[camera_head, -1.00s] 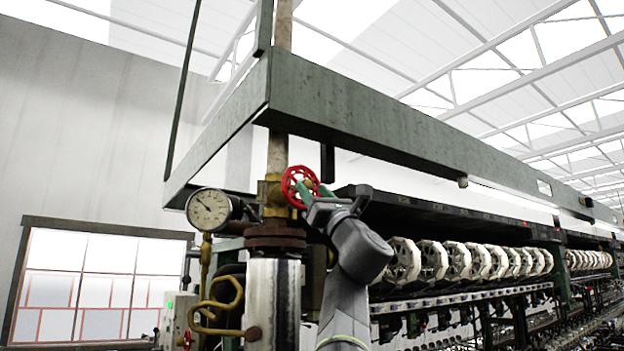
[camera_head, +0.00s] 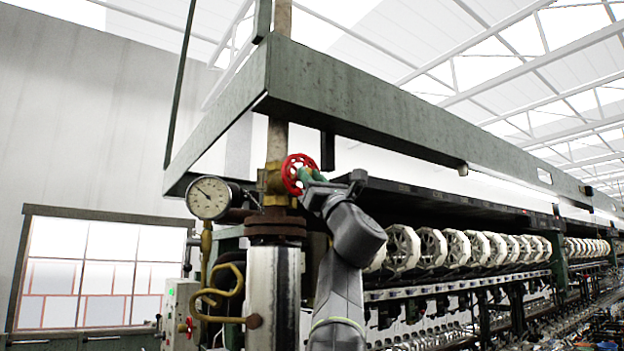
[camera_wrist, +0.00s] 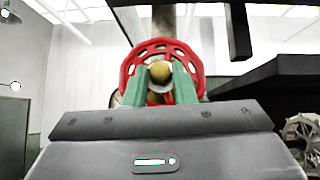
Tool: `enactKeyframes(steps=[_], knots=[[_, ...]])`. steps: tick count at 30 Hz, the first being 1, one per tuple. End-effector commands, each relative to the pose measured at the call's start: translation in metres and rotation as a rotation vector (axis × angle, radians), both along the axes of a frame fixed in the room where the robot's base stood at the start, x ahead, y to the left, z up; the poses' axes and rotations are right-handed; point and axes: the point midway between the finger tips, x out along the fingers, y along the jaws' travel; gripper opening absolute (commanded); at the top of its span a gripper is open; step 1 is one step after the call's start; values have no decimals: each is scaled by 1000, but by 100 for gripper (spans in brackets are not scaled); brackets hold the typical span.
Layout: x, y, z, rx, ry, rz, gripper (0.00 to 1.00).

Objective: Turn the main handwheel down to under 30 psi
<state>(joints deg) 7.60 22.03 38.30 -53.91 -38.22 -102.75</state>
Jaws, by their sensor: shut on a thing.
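The red handwheel (camera_head: 288,172) sits on a brass valve (camera_head: 272,186) on the vertical pipe. My gripper (camera_head: 304,176) reaches it from the lower right, its green fingers shut on the wheel. In the wrist view the wheel's red rim (camera_wrist: 198,66) rises behind and around the fingers (camera_wrist: 160,88), with a brass hub between them; the exact contact is partly hidden. The round pressure gauge (camera_head: 208,198) stands left of the valve. Its needle points to the upper left; the numbers are too small to read.
A green steel beam (camera_head: 380,118) runs above the wheel. A flanged steel cylinder (camera_head: 272,300) stands below the valve, with a curled brass pipe (camera_head: 222,298) beside it. White reels (camera_head: 430,246) line the machine to the right.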

Motion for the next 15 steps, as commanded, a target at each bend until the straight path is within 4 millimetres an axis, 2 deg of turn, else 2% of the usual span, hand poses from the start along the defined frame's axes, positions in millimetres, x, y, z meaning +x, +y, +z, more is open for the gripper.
enactKeyframes(steps=[8,15], knots=[[-3,3,-1,108,70,1,1],[-5,6,1,281,186,2,1]])
